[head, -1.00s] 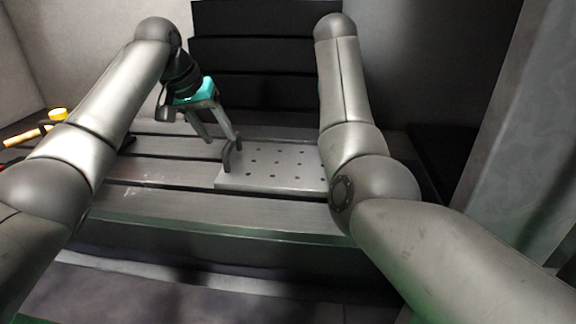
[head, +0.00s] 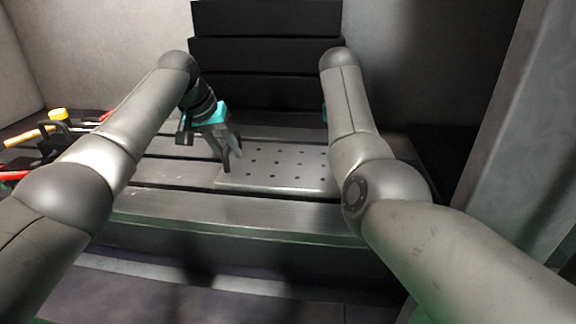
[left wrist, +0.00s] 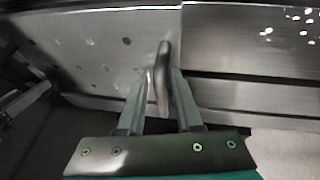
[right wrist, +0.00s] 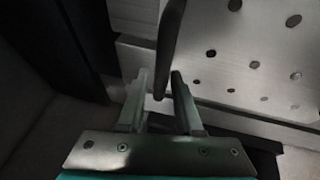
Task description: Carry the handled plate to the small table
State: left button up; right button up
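The handled plate (head: 285,168) is a flat grey metal plate with rows of holes, lying on the slotted machine bed. Its left handle (left wrist: 163,80) stands up between the fingers of my left gripper (left wrist: 161,76), which looks open around it with narrow gaps. In the head view, my left gripper (head: 229,158) is at the plate's left edge. In the right wrist view, the other handle (right wrist: 170,45) reaches between the fingers of my right gripper (right wrist: 159,76), open with gaps beside it. My right arm hides that end in the head view. The small table is not identifiable.
The slotted bed (head: 180,202) is bare in front of the plate. Tools, including one with a yellow head (head: 57,114), lie at the far left. Dark stepped panels (head: 265,60) rise behind. A grey wall or column (head: 510,140) stands at right.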

pick_arm(q)
grip_shut()
pick_arm(e)
grip_shut()
dwell(0.7)
pick_arm(q)
jog(key=shift+w+d+r, duration=0.1)
jog(key=shift+r, duration=0.25)
pick_arm(e)
jog(key=shift+w+r, duration=0.15)
jog(key=shift+r, duration=0.15)
pick_arm(q)
jog(key=shift+w, duration=0.1)
